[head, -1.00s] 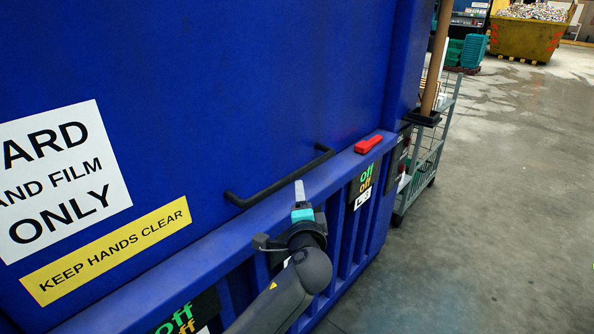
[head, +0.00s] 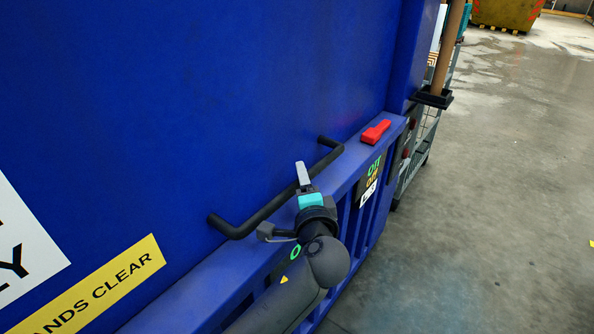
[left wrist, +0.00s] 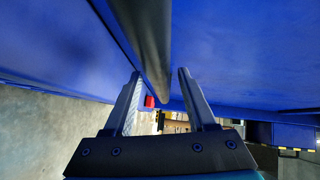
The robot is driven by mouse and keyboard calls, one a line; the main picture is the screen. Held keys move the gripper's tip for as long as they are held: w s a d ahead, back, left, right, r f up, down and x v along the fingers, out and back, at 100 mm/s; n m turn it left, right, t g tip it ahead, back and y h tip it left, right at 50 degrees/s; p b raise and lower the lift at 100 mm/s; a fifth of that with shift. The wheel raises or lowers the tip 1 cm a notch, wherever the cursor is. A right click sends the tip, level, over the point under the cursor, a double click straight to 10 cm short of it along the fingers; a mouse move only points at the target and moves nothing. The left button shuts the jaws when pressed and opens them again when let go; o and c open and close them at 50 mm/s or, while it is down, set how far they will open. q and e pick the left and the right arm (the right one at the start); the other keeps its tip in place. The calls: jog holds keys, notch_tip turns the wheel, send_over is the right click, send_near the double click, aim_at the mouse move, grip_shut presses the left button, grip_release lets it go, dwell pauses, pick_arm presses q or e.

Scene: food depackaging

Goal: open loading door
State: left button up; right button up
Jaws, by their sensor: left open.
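The loading door (head: 150,95) is a large blue panel and is shut against the blue frame below it. Its black bar handle (head: 253,218) runs slantwise along the door's lower edge. My left gripper (head: 301,172) is at the handle's middle to right part in the head view. In the left wrist view the gripper (left wrist: 158,88) has its two fingers apart, with the dark handle bar (left wrist: 150,40) running between and ahead of them. Contact between fingers and bar cannot be told. My right gripper is in neither view.
A red latch-like piece (head: 376,132) lies on the blue ledge right of the handle; it also shows in the left wrist view (left wrist: 149,102). A wire trolley (head: 418,155) stands beyond the machine's corner. The concrete floor (head: 500,200) at right is clear.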

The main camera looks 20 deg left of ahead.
pick_arm(q)
jog(key=shift+w+a+f, duration=0.1)
jog(key=shift+w, duration=0.25)
jog(key=shift+s, duration=0.1)
jog(key=shift+c, duration=0.6)
grip_shut()
dwell(0.6)
